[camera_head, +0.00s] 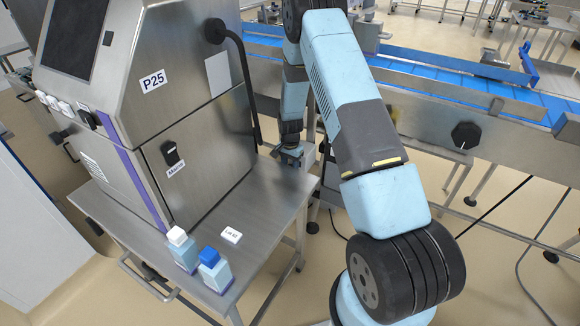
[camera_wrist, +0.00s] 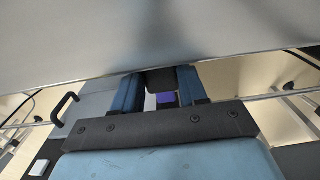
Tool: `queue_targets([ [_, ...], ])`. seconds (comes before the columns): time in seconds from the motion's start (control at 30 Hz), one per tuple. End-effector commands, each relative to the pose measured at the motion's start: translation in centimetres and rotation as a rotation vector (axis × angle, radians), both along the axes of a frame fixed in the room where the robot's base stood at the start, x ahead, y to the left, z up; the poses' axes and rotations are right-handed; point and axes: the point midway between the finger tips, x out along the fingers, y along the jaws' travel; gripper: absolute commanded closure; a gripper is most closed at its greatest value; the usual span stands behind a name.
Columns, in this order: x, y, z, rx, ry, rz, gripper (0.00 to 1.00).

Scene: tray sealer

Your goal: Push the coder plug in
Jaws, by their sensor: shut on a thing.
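My gripper (camera_head: 291,157) points down by the far right corner of the steel table, low beside the steel cabinet marked P25. In the wrist view, the two blue-grey fingers of my gripper (camera_wrist: 160,90) are shut on a dark block (camera_wrist: 160,77). It may be the coder plug, but its shape and far end are hidden. A small purple patch (camera_wrist: 166,97) shows between the fingers. The plug's socket cannot be made out in either view. A black cable (camera_head: 246,85) runs from a round fitting on the cabinet (camera_head: 215,120) down towards the table.
A blue conveyor (camera_head: 440,85) runs behind. A broad grey surface (camera_wrist: 160,35) lies close across the wrist view.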

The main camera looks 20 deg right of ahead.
Motion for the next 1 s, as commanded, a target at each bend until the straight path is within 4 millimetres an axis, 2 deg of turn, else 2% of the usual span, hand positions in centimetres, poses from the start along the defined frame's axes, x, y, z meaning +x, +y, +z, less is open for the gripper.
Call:
queue_targets([
  [0.27,2.4,-2.1,0.0,0.001,-0.003,-0.001,1.00],
  [0.5,2.4,-2.2,0.1,0.001,-0.003,0.001,1.00],
  [0.53,2.4,-2.2,0.1,0.001,-0.003,0.001,0.57],
  [0.8,2.4,-2.2,0.0,0.000,-0.001,0.001,0.32],
  [1.0,2.3,-2.2,0.0,0.001,-0.001,0.000,0.32],
])
